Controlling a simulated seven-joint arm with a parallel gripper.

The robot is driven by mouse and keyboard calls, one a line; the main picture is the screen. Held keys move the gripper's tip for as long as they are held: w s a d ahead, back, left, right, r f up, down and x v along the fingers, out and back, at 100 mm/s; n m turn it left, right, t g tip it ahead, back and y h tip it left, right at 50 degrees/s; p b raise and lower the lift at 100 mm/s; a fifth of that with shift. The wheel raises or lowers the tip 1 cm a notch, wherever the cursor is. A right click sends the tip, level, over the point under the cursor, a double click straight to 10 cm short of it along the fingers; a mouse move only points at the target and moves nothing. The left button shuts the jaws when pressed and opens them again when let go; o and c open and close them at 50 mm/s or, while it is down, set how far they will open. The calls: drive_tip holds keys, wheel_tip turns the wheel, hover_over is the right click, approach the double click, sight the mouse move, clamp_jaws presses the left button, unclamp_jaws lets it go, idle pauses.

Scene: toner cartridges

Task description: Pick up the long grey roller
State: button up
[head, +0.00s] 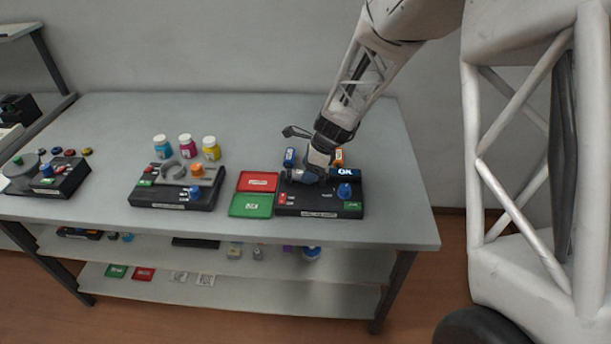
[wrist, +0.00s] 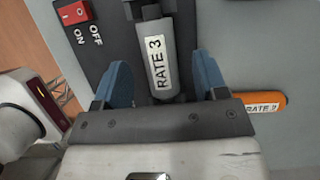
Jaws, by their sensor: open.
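The grey roller (wrist: 160,60), with a white label reading "RATE 3", shows in the wrist view. It reaches in from the top edge, where a dark part of the device meets it, and its near end lies between my fingers. My gripper (wrist: 162,72) is open, with one blue finger on each side of the roller and a gap to each. In the head view my gripper (head: 313,172) is low over the right black device (head: 320,208). The roller cannot be made out there behind my gripper. Whether the fingers are level with it in height is unclear.
An orange roller (wrist: 266,103) lies just right of my gripper. A red switch (wrist: 75,12) marked ON and OFF is at upper left. The device carries a blue knob (head: 345,190). Red (head: 258,181) and green (head: 251,205) trays stand left of it.

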drive_tip(key=shift+x, duration=0.9)
drive_tip(key=c, duration=1.1)
drive_tip(key=shift+r, duration=0.2)
drive_tip(key=shift+r, duration=1.45)
drive_tip(key=shift+s+d+r, duration=0.1)
drive_tip(key=shift+s+r, duration=0.1)
drive_tip(key=shift+s, duration=0.1)
drive_tip(key=s+d, duration=0.1)
drive_tip(key=s, duration=0.4)
drive_tip(key=s+d+r, duration=0.1)
drive_tip(key=s+d, duration=0.1)
drive_tip(key=s, duration=0.2)
drive_tip(key=s+d, duration=0.2)
drive_tip(key=s, duration=0.3)
drive_tip(key=shift+s+r, duration=0.2)
drive_tip(key=shift+s, duration=0.1)
